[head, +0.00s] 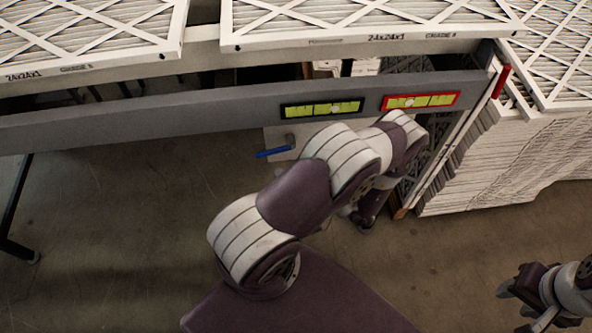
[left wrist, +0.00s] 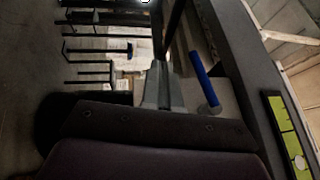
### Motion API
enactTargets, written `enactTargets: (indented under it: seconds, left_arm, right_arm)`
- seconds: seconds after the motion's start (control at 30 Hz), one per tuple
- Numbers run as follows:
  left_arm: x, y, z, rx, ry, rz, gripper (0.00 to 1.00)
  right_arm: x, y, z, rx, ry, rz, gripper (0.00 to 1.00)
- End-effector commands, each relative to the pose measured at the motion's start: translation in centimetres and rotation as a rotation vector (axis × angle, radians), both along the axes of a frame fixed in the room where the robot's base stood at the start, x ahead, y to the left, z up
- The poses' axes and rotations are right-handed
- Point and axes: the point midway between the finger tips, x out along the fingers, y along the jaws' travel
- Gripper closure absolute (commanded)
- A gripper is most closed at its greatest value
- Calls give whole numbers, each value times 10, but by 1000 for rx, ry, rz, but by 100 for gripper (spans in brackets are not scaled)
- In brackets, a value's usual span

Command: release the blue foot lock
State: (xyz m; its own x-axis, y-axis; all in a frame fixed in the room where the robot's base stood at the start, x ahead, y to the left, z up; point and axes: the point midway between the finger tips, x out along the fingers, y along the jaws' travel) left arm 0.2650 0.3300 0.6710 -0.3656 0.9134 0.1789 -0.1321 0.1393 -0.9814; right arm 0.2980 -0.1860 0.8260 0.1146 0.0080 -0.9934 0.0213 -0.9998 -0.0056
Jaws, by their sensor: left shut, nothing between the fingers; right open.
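The blue foot lock (head: 273,152) is a short blue bar low under the grey beam, beside a pale plate. In the left wrist view the blue bar (left wrist: 203,80) stands just right of my left fingers (left wrist: 162,88), with a visible gap in the picture. My left gripper (head: 364,215) is shut and empty; in the head view it is partly hidden behind my arm, lower and to the right of the bar. My right gripper (head: 512,290) is open and empty at the lower right, far from the bar.
A grey beam (head: 190,115) crosses above the lock, carrying a black-framed label (head: 321,109) and a red-framed label (head: 420,101). Large boxed filters (head: 370,18) lie on top. More filters are stacked (head: 500,165) at the right. The floor (head: 130,220) at left is open.

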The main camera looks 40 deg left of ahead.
Motion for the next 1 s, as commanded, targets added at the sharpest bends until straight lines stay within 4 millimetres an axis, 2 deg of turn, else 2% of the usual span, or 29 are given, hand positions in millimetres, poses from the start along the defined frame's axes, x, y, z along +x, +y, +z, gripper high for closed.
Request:
enactTargets:
  seconds: [0.03,0.2,0.4,0.57,1.0]
  left_arm:
    - [8,-13,-3,-2,-8,-10,100]
    - [22,-49,-12,-1,-9,-8,100]
    - [32,-76,-17,-1,-7,-6,100]
    - [34,-83,-17,-1,-6,-5,100]
    - [34,-83,-17,-1,-5,-4,100]
  right_arm:
    - [0,0,-2,0,0,0,57]
    - [0,0,-8,0,-1,1,57]
    - [0,0,-12,0,0,0,57]
    - [0,0,-13,0,0,0,57]
    - [0,0,-12,0,0,0,57]
